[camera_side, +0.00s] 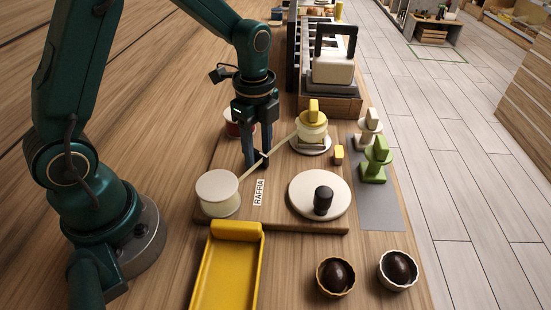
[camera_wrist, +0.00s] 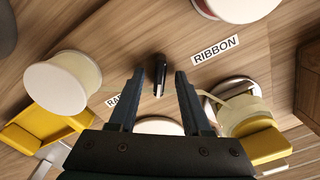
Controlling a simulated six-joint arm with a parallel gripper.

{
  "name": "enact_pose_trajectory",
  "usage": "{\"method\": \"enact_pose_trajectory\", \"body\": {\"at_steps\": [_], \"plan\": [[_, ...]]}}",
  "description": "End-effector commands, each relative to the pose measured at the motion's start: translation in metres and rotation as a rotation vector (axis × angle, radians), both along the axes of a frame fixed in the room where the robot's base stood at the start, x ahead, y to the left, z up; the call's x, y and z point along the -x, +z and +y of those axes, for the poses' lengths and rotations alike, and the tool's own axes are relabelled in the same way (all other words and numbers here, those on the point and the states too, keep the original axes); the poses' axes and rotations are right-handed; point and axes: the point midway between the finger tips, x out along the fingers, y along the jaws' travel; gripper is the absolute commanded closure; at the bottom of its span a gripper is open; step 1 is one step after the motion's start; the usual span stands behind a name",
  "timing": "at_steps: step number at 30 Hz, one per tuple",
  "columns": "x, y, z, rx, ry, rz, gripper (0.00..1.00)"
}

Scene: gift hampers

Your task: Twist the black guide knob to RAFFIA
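The black guide knob (camera_wrist: 160,72) shows in the wrist view as a dark upright bar with a bright streak, between the two fingers. In the side view my gripper hides it. My gripper (camera_side: 257,164) points down over the wooden board, and in the wrist view its fingers (camera_wrist: 158,76) are apart on either side of the knob, with gaps. I cannot tell whether the fingertips reach its height. The RAFFIA label (camera_side: 258,192) lies toward the front and is partly covered by a finger in the wrist view. The RIBBON label (camera_wrist: 215,49) lies on the knob's other side.
A white spool (camera_side: 217,190) and a yellow-topped stand (camera_side: 312,127) flank the knob, with a pale strip running between them. A white disc (camera_side: 305,190) carries another black peg (camera_side: 323,199). A yellow tray (camera_side: 228,265) and two dark-filled cups stand in front.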

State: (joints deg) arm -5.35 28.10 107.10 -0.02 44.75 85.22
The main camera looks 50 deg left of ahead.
Motion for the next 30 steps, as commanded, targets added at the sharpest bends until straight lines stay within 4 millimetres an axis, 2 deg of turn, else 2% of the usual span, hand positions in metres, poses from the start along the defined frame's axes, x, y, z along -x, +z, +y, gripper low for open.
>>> {"method": "enact_pose_trajectory", "body": {"at_steps": [13,30], "plan": [[0.000,0.003,0.000,0.000,0.001,-0.001,0.51],[-0.001,0.056,0.000,0.000,0.001,-0.002,0.51]]}}
